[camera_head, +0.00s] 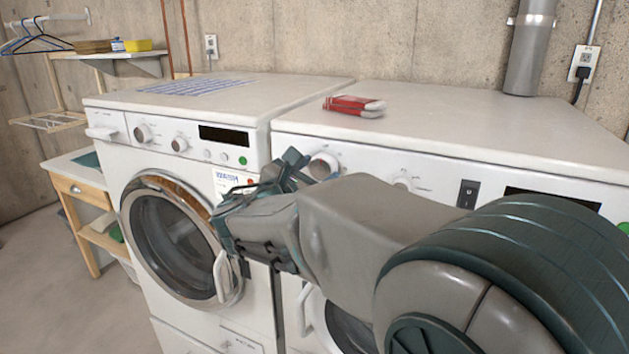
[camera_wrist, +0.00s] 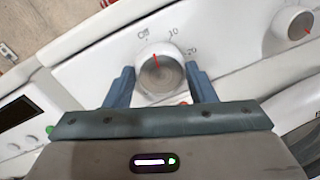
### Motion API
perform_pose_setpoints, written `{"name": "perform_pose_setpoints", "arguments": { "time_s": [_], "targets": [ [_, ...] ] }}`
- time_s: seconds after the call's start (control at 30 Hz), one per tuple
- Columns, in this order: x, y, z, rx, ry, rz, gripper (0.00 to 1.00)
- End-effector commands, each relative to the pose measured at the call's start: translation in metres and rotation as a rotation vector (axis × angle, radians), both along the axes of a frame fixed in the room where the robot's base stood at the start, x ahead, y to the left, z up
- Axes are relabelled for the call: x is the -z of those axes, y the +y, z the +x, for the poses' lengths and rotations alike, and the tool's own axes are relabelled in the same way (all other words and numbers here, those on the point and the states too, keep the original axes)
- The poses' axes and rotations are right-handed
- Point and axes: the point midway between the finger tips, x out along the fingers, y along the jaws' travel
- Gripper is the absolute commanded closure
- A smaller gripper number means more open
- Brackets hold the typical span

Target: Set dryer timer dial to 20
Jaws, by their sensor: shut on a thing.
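The timer dial (camera_wrist: 160,72) is a round silver-white knob with a red pointer line, on the white front panel of the dryer (camera_head: 455,133), the right-hand machine. In the wrist view the pointer aims up and slightly left, close to the Off mark. The 10 mark sits above right and the 20 mark further right. My gripper (camera_wrist: 161,88) has one finger on each side of the dial and is shut on it. In the head view the dial (camera_head: 322,166) shows just right of my gripper (camera_head: 292,168).
The washer (camera_head: 210,90) stands close on the left. A second knob (camera_wrist: 292,27) lies right of the dial. A black switch (camera_head: 468,194) is further along the panel. A red and white item (camera_head: 354,106) lies on the dryer top.

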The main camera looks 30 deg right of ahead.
Motion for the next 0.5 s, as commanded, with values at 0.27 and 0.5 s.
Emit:
{"name": "perform_pose_setpoints", "arguments": {
  "time_s": [0.27,0.5],
  "targets": [
    [0.0082,-0.0012,-0.0012,0.003,-0.194,0.149,0.72],
    [0.0083,-0.0015,-0.0015,0.003,-0.374,0.291,0.72]
  ]
}}
